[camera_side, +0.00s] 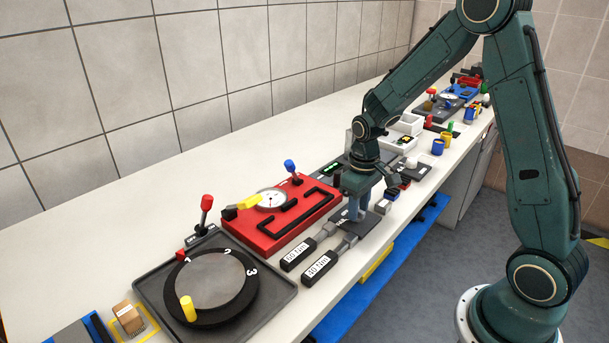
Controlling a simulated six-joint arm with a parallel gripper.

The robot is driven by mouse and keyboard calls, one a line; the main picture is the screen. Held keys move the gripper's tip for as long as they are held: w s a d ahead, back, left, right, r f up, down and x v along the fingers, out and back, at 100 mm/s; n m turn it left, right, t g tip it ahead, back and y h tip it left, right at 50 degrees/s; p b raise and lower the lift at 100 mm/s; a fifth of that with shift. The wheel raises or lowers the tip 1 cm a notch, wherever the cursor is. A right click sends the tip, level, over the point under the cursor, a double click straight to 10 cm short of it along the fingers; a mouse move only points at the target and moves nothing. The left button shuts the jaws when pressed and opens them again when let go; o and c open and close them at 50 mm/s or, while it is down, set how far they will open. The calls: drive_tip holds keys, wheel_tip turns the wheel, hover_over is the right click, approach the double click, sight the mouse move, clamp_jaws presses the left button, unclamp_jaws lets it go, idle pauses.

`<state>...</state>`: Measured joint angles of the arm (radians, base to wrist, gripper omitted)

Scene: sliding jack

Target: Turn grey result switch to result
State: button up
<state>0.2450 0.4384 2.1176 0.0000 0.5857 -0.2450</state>
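My gripper (358,212) points down over a dark grey plate (352,228) in the middle of the bench. Its fingers are small and close together in this view, so I cannot tell whether they are open or shut, or whether they touch anything. A grey result switch cannot be clearly made out; the gripper and wrist hide part of the plate and what is behind it. A dark panel with a green-lit display (332,168) stands just behind and left of the gripper.
Left of the gripper are a red box (262,240) with a dial, yellow lever and blue-knobbed lever, and two black-handled tools (320,268). A round turntable (210,283) with a yellow peg is at front left. White trays (408,124) and cups stand farther back. Bare bench lies along the wall.

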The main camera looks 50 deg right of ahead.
drive_tip(key=shift+f, duration=0.1)
clamp_jaws()
drive_tip(key=shift+m, duration=0.5)
drive_tip(key=m, duration=0.9)
idle(0.5)
unclamp_jaws()
